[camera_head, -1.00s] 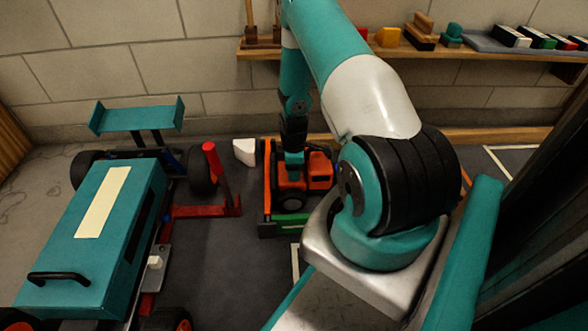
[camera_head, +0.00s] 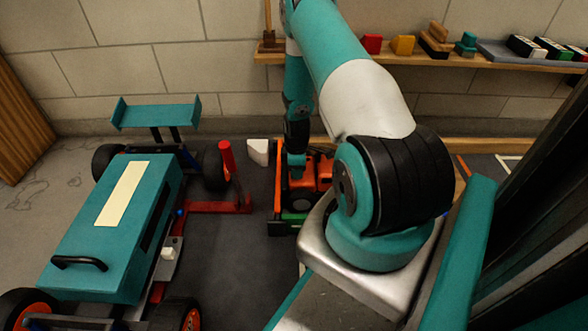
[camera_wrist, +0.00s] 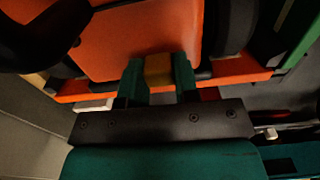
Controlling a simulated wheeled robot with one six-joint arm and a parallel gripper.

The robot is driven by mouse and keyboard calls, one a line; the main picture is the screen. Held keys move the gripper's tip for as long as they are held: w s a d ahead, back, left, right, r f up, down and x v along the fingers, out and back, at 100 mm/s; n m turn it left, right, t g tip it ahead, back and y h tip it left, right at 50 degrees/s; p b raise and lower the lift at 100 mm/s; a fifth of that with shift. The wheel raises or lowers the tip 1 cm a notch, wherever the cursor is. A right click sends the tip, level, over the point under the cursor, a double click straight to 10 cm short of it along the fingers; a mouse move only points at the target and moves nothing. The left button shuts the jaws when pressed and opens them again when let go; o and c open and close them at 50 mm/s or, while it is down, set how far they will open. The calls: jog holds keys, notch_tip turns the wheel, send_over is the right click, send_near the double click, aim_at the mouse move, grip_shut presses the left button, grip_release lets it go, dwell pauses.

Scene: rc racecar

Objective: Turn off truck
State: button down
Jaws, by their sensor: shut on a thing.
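The orange truck (camera_head: 318,174) stands on the floor, partly hidden behind my arm in the head view. Its orange body also fills the upper part of the wrist view (camera_wrist: 135,40). My gripper (camera_wrist: 158,68) is at the truck's edge. Its two green fingers are shut on a small yellow block-like part (camera_wrist: 158,70), which sits against the orange body. I cannot tell whether this part is a switch or which way it is set. In the head view my gripper (camera_head: 296,167) is over the truck's left side, and its fingertips are too small to make out.
A large teal racecar (camera_head: 120,225) stands left of the truck. A red stand (camera_head: 225,205) and a white block (camera_head: 258,152) lie between them. A wooden shelf (camera_head: 440,54) with several coloured blocks runs along the back wall.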

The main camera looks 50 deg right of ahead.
jog(key=c, duration=0.8)
grip_release()
jog(key=shift+w, duration=0.1)
jog(key=shift+c, duration=0.2)
notch_tip(320, 180, up, 18)
jog(key=p, duration=0.9)
jog(key=shift+f+p, duration=0.25)
jog(key=shift+p, duration=0.15)
jog(key=w+a+r+t+y+p, duration=0.1)
jog(key=w+a+r+p, duration=0.15)
jog(key=a+r, duration=1)
jog(key=w+a+r+y+p, duration=0.1)
jog(key=w+a+r+p, duration=0.15)
jog(key=a+r, duration=1)
jog(key=s+a+r+g+y+p, duration=0.15)
jog(key=s+a+r+p, duration=0.35)
jog(key=s+a+r, duration=1.25)
notch_tip(320, 180, up, 38)
jog(key=s+d+p, duration=0.1)
jog(key=s+p, duration=0.1)
jog(key=p, duration=3.5)
jog(key=shift+d+r+y+p, duration=0.2)
jog(key=shift+d+y+p, duration=0.05)
jog(key=shift+y+p, duration=0.1)
